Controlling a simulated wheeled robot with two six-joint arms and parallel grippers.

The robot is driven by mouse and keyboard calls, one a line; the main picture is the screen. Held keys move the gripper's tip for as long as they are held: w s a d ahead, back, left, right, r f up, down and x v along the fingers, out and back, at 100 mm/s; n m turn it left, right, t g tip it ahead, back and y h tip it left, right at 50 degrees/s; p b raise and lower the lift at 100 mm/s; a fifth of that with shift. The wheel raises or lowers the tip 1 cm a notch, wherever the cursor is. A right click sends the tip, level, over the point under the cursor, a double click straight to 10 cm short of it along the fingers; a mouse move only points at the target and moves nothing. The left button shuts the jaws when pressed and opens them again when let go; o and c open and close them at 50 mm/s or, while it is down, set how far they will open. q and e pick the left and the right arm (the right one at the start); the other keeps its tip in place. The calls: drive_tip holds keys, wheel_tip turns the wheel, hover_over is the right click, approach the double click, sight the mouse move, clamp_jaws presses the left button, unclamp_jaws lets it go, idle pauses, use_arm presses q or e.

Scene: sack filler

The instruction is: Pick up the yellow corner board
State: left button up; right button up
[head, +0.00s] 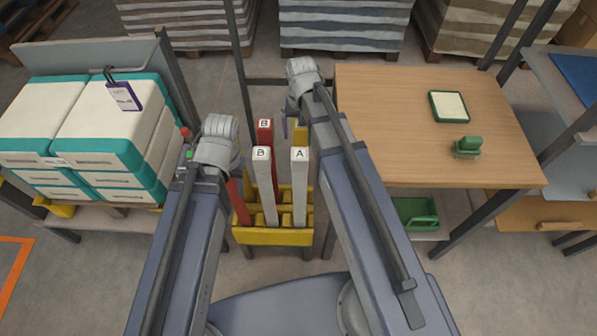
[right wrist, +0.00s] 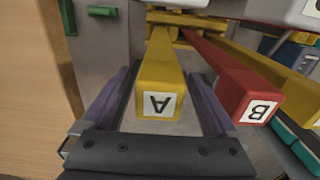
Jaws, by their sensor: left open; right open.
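A yellow corner board (right wrist: 160,75) with an "A" label stands upright, its end facing the right wrist camera. In the head view its top (head: 300,132) is mostly hidden by my right arm and a white board. My right gripper (right wrist: 158,85) is open, with its purple fingers on either side of this board; I cannot tell whether they touch it. Another yellow bar (right wrist: 275,72) shows at the right of the wrist view, its end partly cut off. My left gripper (head: 187,160) is open and apart from the boards, its fingers largely hidden by its arm.
A red "B" board (right wrist: 247,92) stands close beside the yellow one. White "B" (head: 262,154) and "A" (head: 299,154) boards stand nearer in the yellow rack (head: 272,237). A wooden table (head: 400,130) is at right, stacked white-and-teal sacks (head: 85,125) at left.

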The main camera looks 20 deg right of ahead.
drive_tip(key=shift+f, duration=0.25)
clamp_jaws()
idle(0.6)
